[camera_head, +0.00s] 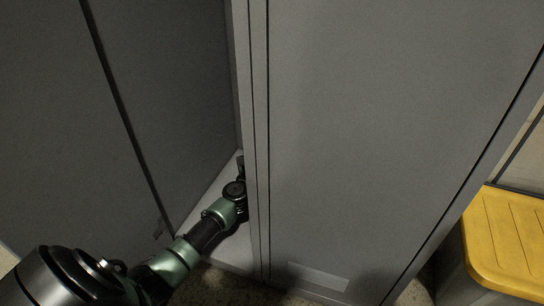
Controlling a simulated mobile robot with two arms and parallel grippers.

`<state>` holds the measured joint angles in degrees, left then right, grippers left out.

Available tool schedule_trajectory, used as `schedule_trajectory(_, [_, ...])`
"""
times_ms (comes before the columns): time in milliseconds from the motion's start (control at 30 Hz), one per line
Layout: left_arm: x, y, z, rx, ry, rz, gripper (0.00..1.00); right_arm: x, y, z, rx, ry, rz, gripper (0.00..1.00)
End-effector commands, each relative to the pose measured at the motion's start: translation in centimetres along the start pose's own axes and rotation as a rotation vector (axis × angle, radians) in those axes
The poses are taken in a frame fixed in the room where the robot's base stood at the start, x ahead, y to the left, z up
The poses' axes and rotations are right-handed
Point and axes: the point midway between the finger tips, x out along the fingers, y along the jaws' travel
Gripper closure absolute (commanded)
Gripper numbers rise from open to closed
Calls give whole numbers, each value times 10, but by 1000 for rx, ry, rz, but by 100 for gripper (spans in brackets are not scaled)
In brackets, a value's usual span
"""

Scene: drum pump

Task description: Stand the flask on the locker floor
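My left arm comes in from the lower left and reaches into an open grey locker. Its wrist is over the light grey locker floor (237,251). Only a dark part of my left gripper (241,167) shows beside the locker's right-hand upright. Its fingertips are hidden behind that upright, so I cannot tell whether it is open, shut or holding anything. The flask is not visible in this view. My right gripper is not in view.
A closed grey locker door (385,130) stands right of the opening. A grey panel (45,120) stands at the left. A bin with a yellow lid (508,240) is at the right. Speckled ground shows below the lockers. The opening beside my arm is narrow.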

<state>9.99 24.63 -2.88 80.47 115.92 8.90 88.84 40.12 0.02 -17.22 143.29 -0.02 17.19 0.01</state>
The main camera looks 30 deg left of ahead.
Motion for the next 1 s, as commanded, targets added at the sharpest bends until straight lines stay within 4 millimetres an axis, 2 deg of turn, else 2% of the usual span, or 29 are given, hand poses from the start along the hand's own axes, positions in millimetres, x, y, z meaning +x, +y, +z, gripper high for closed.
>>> schedule_trajectory(367, [1,1,-2,-2,-5,3,92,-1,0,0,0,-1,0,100])
schedule_trajectory(400, [0,0,-4,0,-3,1,27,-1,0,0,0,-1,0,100])
schedule_trajectory(467, [0,0,-4,1,-3,0,11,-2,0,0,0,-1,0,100])
schedule_trajectory(900, [0,0,0,4,-2,-1,11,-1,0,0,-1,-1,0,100])
schedule_trajectory(1000, [-15,-1,0,-1,2,-1,11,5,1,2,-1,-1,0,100])
